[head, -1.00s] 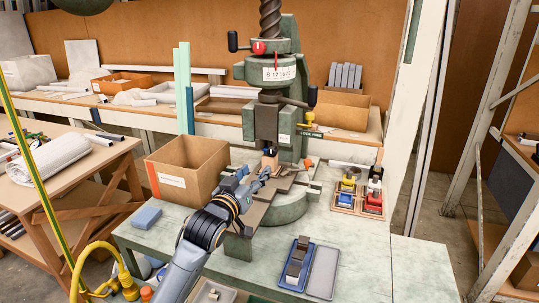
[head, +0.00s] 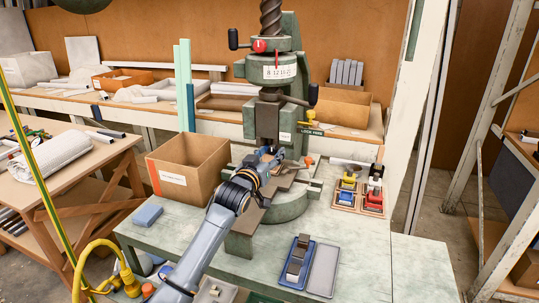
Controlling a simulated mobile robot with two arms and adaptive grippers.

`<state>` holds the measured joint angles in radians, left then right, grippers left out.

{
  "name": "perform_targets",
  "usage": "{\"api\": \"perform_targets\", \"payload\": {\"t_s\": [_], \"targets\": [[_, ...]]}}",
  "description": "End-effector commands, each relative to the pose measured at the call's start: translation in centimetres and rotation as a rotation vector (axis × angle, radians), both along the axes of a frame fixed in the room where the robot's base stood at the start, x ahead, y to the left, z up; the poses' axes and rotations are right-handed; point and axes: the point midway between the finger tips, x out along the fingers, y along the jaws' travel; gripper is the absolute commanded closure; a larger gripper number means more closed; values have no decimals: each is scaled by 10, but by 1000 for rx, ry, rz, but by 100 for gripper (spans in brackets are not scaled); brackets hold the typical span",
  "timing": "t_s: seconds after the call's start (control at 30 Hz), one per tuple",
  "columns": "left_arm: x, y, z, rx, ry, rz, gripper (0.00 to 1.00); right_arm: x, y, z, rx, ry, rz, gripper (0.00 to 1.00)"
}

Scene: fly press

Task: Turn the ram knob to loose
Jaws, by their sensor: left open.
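The green fly press (head: 288,35) stands on the bench with its screw at the top. Its dark ram (head: 267,122) hangs over the press bed. A yellow knob (head: 309,118) sits at the ram's right side, by a small label; I cannot read its setting. A small orange-red knob (head: 308,161) shows lower, right of the bed. My left gripper (head: 274,154) is open just below the ram's lower end, left of and below the yellow knob. The fingertips are small and partly merge with the dark press, so I cannot tell whether they touch anything.
An open cardboard box (head: 188,168) stands close left of my left arm. A wooden tray of coloured blocks (head: 344,208) is at the right. A blue tray (head: 288,284) and a grey tray (head: 323,271) lie in front. The press has dark handles (head: 233,39) on its upper part.

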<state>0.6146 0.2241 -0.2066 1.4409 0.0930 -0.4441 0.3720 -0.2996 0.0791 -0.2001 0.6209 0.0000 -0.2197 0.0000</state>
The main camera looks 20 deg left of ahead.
Motion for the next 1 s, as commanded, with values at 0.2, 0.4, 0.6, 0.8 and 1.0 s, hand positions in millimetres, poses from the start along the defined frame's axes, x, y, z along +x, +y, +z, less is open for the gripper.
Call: {"api": "perform_targets", "payload": {"t_s": [0.2, 0.4, 0.6, 0.8, 1.0], "targets": [[0, 0, 0, 0, 0, 0, 88, -3, 0, 0, 0, 5, 0, 60], [0, 0, 0, -2, 0, 0, 100, -3, 0, 0, 0, 5, 0, 60], [0, 0, 1, -39, 1, 0, 100, -3, 0, 3, 0, 4, 0, 60], [0, 0, 1, -143, 5, 1, 100, -2, 0, 10, -1, 4, 0, 60], [0, -1, 2, -313, 12, 0, 100, -2, 0, 21, -1, 3, 0, 60]]}}
